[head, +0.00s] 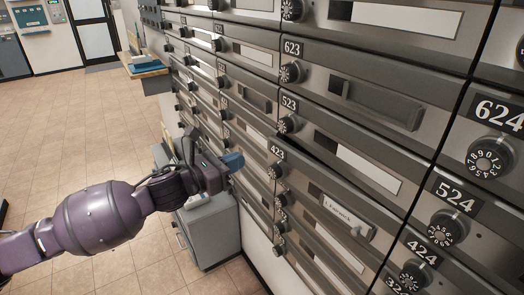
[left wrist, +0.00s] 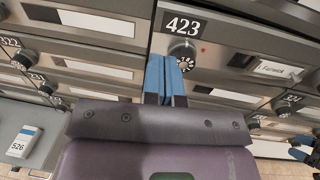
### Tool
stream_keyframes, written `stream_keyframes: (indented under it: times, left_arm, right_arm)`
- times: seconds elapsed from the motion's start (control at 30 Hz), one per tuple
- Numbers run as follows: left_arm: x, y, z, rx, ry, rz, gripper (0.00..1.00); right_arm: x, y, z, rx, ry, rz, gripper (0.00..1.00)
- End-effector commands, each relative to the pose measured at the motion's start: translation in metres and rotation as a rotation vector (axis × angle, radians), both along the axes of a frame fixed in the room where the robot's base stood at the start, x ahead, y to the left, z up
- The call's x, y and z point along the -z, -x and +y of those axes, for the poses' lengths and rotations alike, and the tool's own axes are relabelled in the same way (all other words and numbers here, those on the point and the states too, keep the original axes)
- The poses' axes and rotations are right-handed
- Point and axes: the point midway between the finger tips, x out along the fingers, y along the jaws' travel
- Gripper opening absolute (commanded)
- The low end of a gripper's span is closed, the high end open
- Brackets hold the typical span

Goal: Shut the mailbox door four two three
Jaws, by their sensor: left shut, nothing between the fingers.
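Mailbox door 423 has its number plate (head: 277,152) and a round dial in the middle of the head view. The door's front (head: 345,216) carries a paper name label. A dark gap shows along its top edge, so it looks slightly ajar; how far is hard to tell. In the left wrist view, the 423 plate (left wrist: 183,25) and dial are just beyond my fingers. My left gripper (head: 232,161) is shut and empty, its blue fingertips left of the 423 plate. Blue tips at the right edge of the left wrist view look like my right gripper (left wrist: 299,147), cut off.
Doors 623 (head: 293,48) and 523 (head: 289,104) are above 423. The column with 524 (head: 455,199) is to the right. A grey cabinet (head: 210,232) stands below my left gripper, and a box marked 526 (left wrist: 22,142) is at lower left. Open tiled floor lies left.

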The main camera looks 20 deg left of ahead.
Motion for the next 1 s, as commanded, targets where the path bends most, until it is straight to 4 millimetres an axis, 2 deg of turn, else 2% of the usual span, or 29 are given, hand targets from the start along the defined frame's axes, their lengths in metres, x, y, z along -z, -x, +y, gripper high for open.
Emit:
stream_keyframes:
  times: [0.3, 0.5, 0.7, 1.0]
  left_arm:
    - [0.001, -0.039, -0.025, 0.001, 0.001, 0.001, 0.00]
    - [0.002, -0.058, -0.037, 0.001, 0.000, 0.001, 0.00]
    - [0.000, -0.066, -0.043, 0.000, -0.001, 0.001, 0.00]
    - [0.000, -0.067, -0.043, 0.000, 0.000, 0.000, 0.00]
  right_arm:
    - [0.007, -0.001, 0.002, 0.003, -0.006, 0.005, 0.77]
    - [0.007, -0.004, 0.002, 0.000, -0.005, -0.001, 0.77]
    - [0.006, -0.006, 0.001, -0.007, 0.001, -0.004, 0.77]
    - [0.008, -0.002, -0.002, -0.007, 0.007, 0.005, 0.77]
